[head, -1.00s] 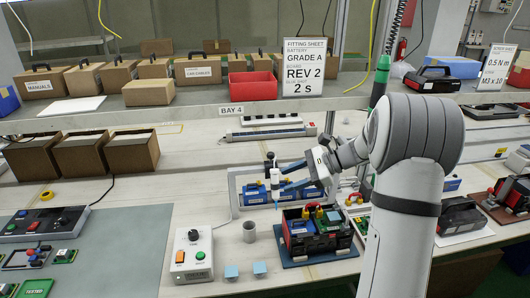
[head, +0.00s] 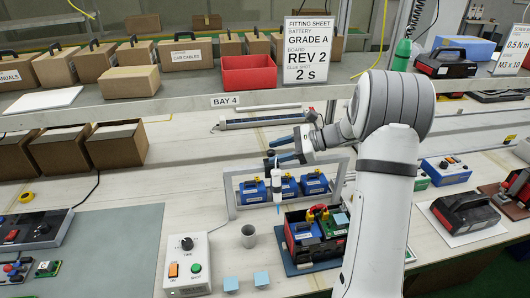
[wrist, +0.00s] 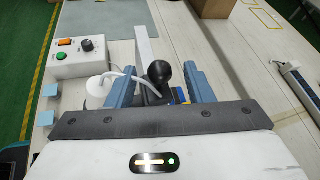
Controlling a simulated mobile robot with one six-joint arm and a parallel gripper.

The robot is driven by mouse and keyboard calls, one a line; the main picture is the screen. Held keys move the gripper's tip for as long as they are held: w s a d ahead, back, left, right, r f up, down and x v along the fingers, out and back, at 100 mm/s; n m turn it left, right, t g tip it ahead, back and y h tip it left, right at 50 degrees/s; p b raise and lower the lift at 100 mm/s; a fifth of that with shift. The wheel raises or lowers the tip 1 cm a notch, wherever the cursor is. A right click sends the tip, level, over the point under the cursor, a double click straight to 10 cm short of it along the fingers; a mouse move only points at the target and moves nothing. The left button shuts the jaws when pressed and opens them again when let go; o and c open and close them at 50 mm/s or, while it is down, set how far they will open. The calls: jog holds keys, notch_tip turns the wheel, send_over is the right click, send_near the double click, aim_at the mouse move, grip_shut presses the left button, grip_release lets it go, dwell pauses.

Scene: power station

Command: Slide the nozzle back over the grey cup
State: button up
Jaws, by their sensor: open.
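The nozzle (head: 277,184) is a white upright dispenser with a blue tip, carried beside a black knob (head: 269,157). Its tip is to the right of and behind the grey cup (head: 248,236), not over it. My gripper (head: 279,150) is open, its blue fingers level with the knob. In the wrist view the black ball knob (wrist: 158,72) lies between the two blue fingers, apart from them as far as I can tell. A white round body with a white hose (wrist: 97,88), likely the nozzle's top, is left of the fingers. The cup cannot be made out there.
A control box (head: 187,262) with a dial stands left of the cup. A battery pack (head: 318,238) is right of it. Two blue pads (head: 262,278) lie in front. The bench behind the control box is clear.

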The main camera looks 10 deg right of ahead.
jog(key=shift+x, duration=2.2)
jog(key=shift+c, duration=0.4)
grip_shut()
